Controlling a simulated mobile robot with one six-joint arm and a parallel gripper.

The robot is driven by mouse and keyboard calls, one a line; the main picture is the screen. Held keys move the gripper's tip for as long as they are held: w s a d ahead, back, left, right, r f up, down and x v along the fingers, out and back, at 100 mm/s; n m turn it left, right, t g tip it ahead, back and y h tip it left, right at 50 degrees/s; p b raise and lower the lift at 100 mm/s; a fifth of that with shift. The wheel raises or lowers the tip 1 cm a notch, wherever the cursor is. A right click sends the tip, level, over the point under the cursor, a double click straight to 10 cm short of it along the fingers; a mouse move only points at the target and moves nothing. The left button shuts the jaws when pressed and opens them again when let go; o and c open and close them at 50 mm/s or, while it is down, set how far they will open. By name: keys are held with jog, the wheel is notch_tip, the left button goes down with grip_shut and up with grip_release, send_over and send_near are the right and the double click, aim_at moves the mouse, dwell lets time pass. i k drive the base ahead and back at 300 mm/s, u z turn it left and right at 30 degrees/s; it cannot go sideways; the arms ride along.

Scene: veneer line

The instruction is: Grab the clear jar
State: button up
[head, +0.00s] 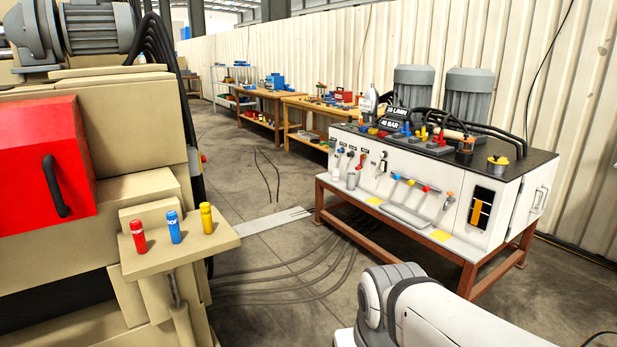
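I cannot make out a clear jar for certain. A small greyish cup-like container (352,180) stands on the front ledge of the white hydraulic unit; I cannot tell whether it is clear. A dark brown jar-like pot (465,151) and a grey pot with a yellow top (497,167) stand on the unit's dark top at the right. A pale bottle-shaped thing (370,101) stands at its back left. White links of my arm show at the bottom right, in front of the unit. My gripper is out of view.
The white hydraulic unit (520,212) stands on a brown frame. At left, a beige machine with a red door (40,170) has a shelf with red (138,237), blue (174,227) and yellow (206,218) cylinders. Hoses (290,285) cross the floor between. Wooden benches (262,95) stand behind.

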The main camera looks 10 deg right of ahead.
aim_at(334, 175)
jog(key=z, duration=0.15)
jog(key=i, duration=0.65)
jog(key=z, duration=0.35)
jog(key=i, duration=4.1)
jog(key=u, duration=0.75)
jog(key=i, duration=1.3)
jog(key=u, duration=0.35)
jog(key=k, duration=0.9)
jog(key=u, duration=0.2)
jog(key=i, duration=0.95)
jog(key=z, duration=0.1)
